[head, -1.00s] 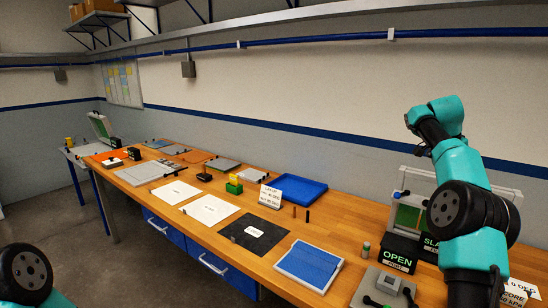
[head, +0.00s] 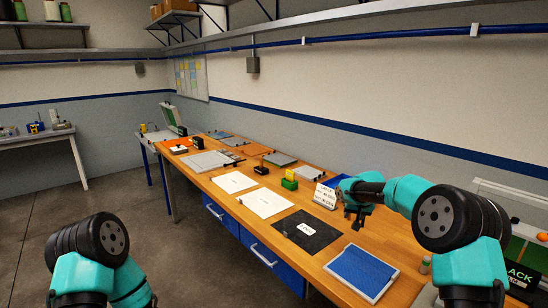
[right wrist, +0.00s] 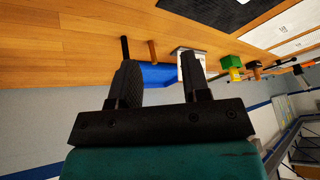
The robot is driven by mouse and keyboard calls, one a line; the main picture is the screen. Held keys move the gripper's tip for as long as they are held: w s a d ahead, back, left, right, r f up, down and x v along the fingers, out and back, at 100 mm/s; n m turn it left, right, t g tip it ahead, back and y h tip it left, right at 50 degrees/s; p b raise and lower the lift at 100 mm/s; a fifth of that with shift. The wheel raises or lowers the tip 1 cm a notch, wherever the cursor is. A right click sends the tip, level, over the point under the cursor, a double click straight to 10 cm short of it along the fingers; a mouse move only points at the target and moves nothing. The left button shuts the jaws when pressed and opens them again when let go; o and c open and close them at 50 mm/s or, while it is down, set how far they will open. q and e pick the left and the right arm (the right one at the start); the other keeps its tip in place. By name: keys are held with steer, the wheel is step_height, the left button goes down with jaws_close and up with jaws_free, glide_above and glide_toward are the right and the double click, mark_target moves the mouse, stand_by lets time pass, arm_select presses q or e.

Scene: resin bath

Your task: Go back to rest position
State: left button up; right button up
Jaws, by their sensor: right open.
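My right gripper (head: 355,215) is in the head view above the back half of the wooden bench, with my arm coming in from the right. In the right wrist view my right gripper (right wrist: 158,72) has its two black fingers apart with nothing held between them.
The bench (head: 380,234) holds a printed card (head: 325,196), a green block (head: 289,184), a black mat (head: 318,241), white sheets (head: 266,203) and a blue pad (head: 362,270). A wall shelf (head: 350,15) runs above. Open floor (head: 60,215) lies left of the bench.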

steer(key=s+a+f+n+y, duration=0.1)
steer(key=a+f, duration=0.1)
steer(key=a, duration=0.4)
steer(key=s+a+f+n+y, duration=0.1)
steer(key=a+f+n, duration=0.1)
steer(key=a, duration=0.4)
steer(key=s+a+f+n, duration=0.2)
steer(key=a+f, duration=0.1)
steer(key=a, duration=0.3)
steer(key=shift+a+f+y, duration=0.15)
steer(key=shift+f+y, duration=0.05)
steer(key=shift+y, duration=0.2)
steer(key=s+a+f+n+y, duration=0.2)
steer(key=s+a+f+n, duration=0.1)
steer(key=s+a+f, duration=0.5)
steer(key=s+d+f+m+g, duration=0.15)
steer(key=s+d+f, duration=0.25)
steer(key=s+f, duration=0.45)
steer(key=s+d+f+m+g, duration=0.1)
steer(key=s+d+f+m, duration=0.1)
steer(key=s+d, duration=0.3)
steer(key=s+d+f+m+g+h, duration=0.1)
steer(key=s+d+f, duration=0.3)
steer(key=s, duration=0.8)
steer(key=s+d+f+m+g, duration=0.1)
steer(key=s+d+f+m, duration=0.2)
steer(key=s+d, duration=0.3)
steer(key=shift+s+f, duration=0.6)
steer(key=shift+s, duration=0.6)
